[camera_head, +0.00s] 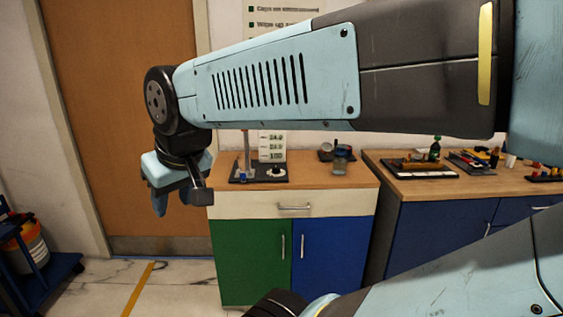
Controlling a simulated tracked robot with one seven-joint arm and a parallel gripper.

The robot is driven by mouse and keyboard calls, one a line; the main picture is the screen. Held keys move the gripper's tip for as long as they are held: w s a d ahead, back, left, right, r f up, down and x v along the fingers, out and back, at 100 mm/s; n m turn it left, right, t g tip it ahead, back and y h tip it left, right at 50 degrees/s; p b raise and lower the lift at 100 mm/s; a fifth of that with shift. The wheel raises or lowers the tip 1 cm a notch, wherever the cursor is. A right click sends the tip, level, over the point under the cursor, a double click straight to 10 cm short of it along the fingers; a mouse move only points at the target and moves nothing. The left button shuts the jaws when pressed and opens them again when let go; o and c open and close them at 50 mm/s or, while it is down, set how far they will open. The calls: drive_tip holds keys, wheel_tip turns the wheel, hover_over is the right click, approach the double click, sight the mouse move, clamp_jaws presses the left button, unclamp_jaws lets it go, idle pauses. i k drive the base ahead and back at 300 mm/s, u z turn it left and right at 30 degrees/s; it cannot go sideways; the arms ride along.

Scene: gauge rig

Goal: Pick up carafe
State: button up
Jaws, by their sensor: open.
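A small, bluish see-through vessel (341,158), perhaps the carafe, stands on the right part of the wooden cabinet top (310,182). It is too small to make out a handle or spout. My gripper (172,202) hangs at the left, pointing down in front of the brown door. It is open with nothing between its fingers. In the picture it lies well to the left of the vessel and lower than it.
A gauge stand on a dark base (257,175) stands on the cabinet top left of the vessel. A second counter (415,183) at the right holds several tools and a green bottle (435,150). A blue cart (40,280) stands far left.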

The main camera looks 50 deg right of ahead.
sight(340, 161)
drive_tip(key=z, duration=0.6)
drive_tip(key=i, duration=0.1)
drive_tip(key=u, duration=1.75)
drive_tip(key=k, duration=1.9)
drive_tip(key=u, duration=2.75)
drive_tip(key=i, duration=0.1)
drive_tip(key=z, duration=4.9)
drive_tip(key=i, duration=0.95)
drive_tip(key=z, duration=0.05)
